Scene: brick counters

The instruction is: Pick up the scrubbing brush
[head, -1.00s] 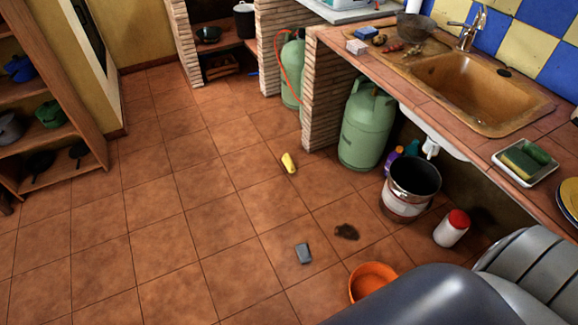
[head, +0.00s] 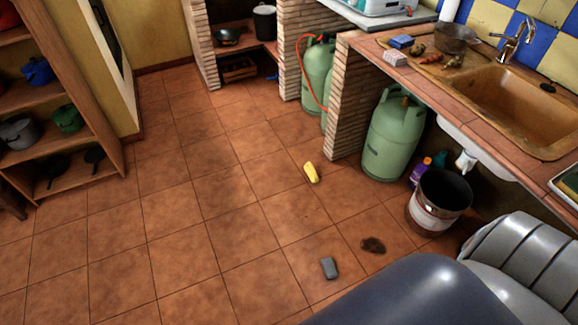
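I cannot clearly make out the scrubbing brush. A small yellow object (head: 311,172) lies on the tiled floor in the middle of the head view; it is too small to identify for sure. Neither gripper is in view. Only smooth dark and grey ribbed parts of my own body show at the lower right, hiding the floor there.
A metal bucket (head: 440,203) and green gas bottle (head: 394,137) stand under the sink counter (head: 418,82), beside a brick pillar (head: 350,105). A wooden shelf (head: 108,150) with pots stands at the left. The floor between is mostly clear.

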